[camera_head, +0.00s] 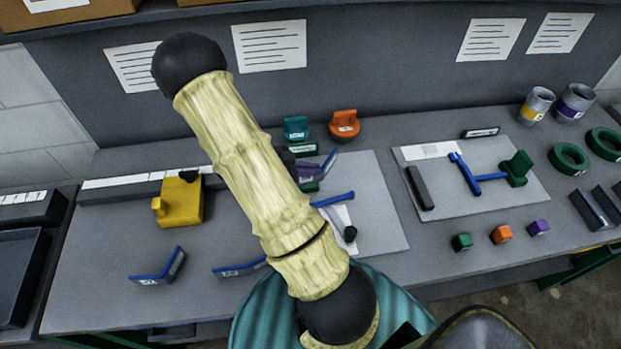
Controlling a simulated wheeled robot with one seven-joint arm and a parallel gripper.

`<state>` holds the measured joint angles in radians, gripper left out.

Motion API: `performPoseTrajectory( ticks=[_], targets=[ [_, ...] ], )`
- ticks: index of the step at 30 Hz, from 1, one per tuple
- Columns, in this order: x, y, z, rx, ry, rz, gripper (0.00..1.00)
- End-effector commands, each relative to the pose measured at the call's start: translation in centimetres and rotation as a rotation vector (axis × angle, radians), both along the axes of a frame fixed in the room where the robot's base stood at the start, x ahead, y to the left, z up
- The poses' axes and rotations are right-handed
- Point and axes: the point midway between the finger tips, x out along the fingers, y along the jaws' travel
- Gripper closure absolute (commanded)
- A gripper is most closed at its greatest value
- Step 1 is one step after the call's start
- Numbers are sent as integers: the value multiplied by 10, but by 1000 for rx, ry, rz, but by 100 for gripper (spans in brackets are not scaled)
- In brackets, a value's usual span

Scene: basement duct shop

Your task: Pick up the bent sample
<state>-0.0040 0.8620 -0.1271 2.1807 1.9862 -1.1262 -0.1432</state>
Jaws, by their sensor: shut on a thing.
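One bent sample (318,166), dark with a blue edge, shows just right of my pale arm link, near a green block on the left grey mat. A dark part that looks like my gripper (288,157) peeks out beside it and appears shut on it; the fingers are mostly hidden behind the link. I cannot tell how high it is held. Two more bent samples with blue edges lie at the bench front: one at the left (159,268), the other (240,268) partly covered by my arm.
A yellow block-like tool (181,202) stands at the left. A blue bar (333,200) and a black-ended piece (350,234) lie on the left mat (382,215). The right mat (408,160) holds a blue tool (466,176) and green block (515,168).

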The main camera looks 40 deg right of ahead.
Motion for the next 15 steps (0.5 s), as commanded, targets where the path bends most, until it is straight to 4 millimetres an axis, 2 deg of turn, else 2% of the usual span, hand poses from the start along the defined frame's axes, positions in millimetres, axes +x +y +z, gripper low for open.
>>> performPoseTrajectory(
  ticks=[1, 6, 15],
  targets=[
    [0, 0, 10, -1, -5, -2, 100],
    [0, 0, 33, -2, -3, -2, 100],
    [0, 0, 42, -1, 1, -1, 100]
  ],
)
